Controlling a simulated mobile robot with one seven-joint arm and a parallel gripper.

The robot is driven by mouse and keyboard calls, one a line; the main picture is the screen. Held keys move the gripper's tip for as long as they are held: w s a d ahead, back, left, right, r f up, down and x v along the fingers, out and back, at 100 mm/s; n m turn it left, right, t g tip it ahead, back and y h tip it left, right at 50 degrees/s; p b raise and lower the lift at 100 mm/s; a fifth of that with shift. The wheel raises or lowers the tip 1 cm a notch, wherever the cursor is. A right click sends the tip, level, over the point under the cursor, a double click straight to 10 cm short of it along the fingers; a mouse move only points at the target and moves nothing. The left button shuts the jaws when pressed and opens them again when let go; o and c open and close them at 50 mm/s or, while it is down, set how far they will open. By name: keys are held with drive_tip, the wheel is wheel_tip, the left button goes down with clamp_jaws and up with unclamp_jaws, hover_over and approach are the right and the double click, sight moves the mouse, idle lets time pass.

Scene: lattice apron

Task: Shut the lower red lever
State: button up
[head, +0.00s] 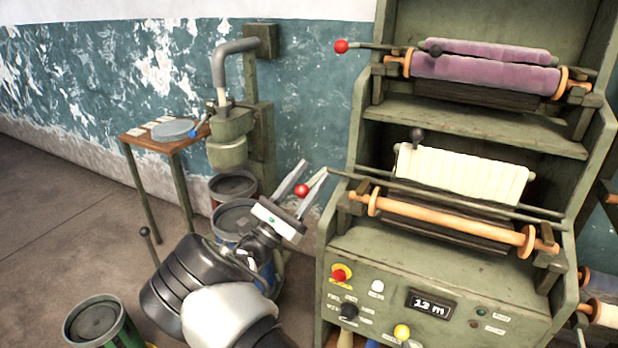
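The lower red lever ends in a red ball knob (302,190) at the left side of the machine's lower roller unit. Its long metal rod (350,175) runs along that unit toward the right. My gripper (312,170) is at this knob, with its two fingers apart and the knob showing between them. A gap shows between the left finger and the knob; I cannot tell whether the right finger touches it. The link between knob and rod is partly hidden by the right finger. An upper red knob (341,46) sits on the higher rod.
The green machine (450,255) fills the right side, with a cream cloth (463,174), a wooden roller (450,222) and a front control panel with buttons. A small table (150,140), a wall-mounted device (230,135) and several drums stand left. Floor at far left is open.

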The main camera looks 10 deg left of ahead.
drive_tip(key=shift+w, duration=0.1)
drive_tip(key=shift+f, duration=0.1)
drive_tip(key=shift+s+a+f, duration=0.2)
drive_tip(key=v, duration=1.6)
drive_tip(key=shift+s+f, duration=0.15)
drive_tip(key=shift+s, duration=0.1)
drive_tip(key=shift+a, duration=0.15)
